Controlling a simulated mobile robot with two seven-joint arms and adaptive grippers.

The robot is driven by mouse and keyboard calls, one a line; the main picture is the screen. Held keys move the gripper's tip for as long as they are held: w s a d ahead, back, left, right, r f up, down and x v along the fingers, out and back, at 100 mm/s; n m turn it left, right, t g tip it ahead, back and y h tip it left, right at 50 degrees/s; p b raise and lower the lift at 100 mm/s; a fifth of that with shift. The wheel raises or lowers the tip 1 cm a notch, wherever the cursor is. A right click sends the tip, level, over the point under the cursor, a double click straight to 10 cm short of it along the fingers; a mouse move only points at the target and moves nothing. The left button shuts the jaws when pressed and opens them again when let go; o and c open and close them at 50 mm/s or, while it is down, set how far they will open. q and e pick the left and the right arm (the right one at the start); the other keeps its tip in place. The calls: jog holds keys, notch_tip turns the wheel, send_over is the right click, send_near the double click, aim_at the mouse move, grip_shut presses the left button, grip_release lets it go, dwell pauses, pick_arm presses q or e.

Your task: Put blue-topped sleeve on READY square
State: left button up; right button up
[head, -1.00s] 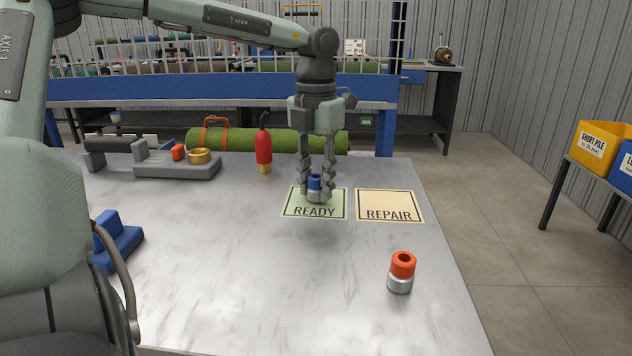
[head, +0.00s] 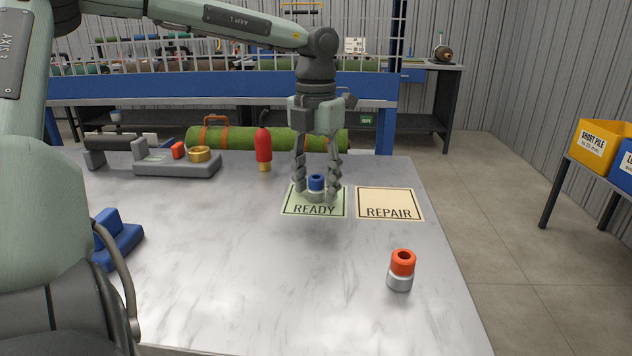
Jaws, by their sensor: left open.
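The blue-topped sleeve (head: 316,184) stands upright on the green READY square (head: 292,208), towards its back edge. Its lower part is grey and partly hidden by the fingers. My left gripper (head: 316,194) points straight down over it, open, with one finger on each side and a gap to the blue top. The cream REPAIR square (head: 390,198) lies bare to the right. My right gripper does not show.
A red-topped sleeve (head: 401,271) stands near the table's right front. A red bottle (head: 264,150), a grey fixture with a brass ring (head: 200,154) and a blue block (head: 119,240) are on the table (head: 240,270). A green turf roll (head: 235,138) lies behind.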

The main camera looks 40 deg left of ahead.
aim_at(316, 177)
pick_arm(q)
notch_tip(316, 177, up, 12)
dwell(0.5)
